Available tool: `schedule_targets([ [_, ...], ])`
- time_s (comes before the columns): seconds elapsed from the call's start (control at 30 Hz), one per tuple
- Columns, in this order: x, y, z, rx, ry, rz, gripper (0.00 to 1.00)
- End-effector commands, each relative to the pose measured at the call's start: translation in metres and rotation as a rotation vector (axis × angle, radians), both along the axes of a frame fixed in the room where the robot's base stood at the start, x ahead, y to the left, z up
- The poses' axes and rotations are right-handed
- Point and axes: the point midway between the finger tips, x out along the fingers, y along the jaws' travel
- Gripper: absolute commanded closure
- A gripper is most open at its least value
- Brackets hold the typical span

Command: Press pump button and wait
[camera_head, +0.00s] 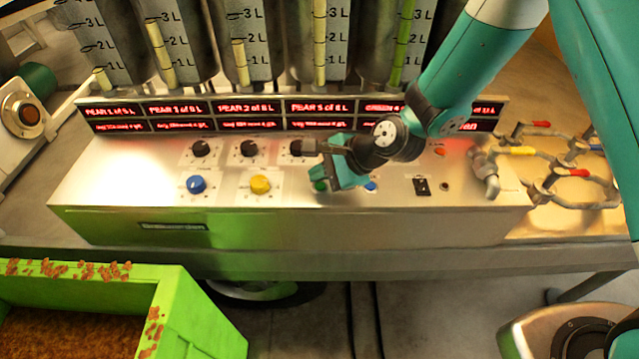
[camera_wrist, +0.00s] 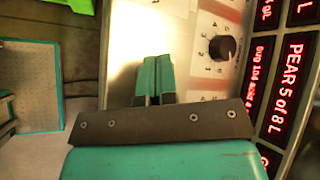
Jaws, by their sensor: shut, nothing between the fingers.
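The control panel (camera_head: 120,190) is a long metal box with a sloped face. A blue button (camera_head: 196,184) and a yellow button (camera_head: 260,184) sit on its left half. Another blue button (camera_head: 371,187) shows just right of my gripper (camera_head: 342,180), and a dark green round spot, perhaps a button, shows at its left edge. My gripper is shut and empty, low over the panel face. I cannot tell whether it touches a button. In the wrist view its closed teal fingers (camera_wrist: 153,78) point at the bright panel, with no button visible at their tips. The pump label is unreadable.
Black knobs (camera_head: 249,148) line the panel below red displays (camera_head: 244,107). Measuring tanks (camera_head: 240,20) stand behind. Pipes with red and yellow valve handles (camera_head: 575,172) are at right. A green crate (camera_head: 190,300) stands front left. A black switch (camera_head: 421,186) sits right of my gripper.

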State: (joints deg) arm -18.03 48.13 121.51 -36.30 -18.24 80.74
Motion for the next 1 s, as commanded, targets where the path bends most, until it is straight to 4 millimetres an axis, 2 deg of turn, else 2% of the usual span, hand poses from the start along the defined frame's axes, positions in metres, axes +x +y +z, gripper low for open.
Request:
schedule_targets([
  [0.7,0.0,-0.0001,-0.0001,0.0,0.0,0.0,1.0],
  [1.0,0.0,0.0,-0.0086,0.0,0.0,0.0,1.0],
])
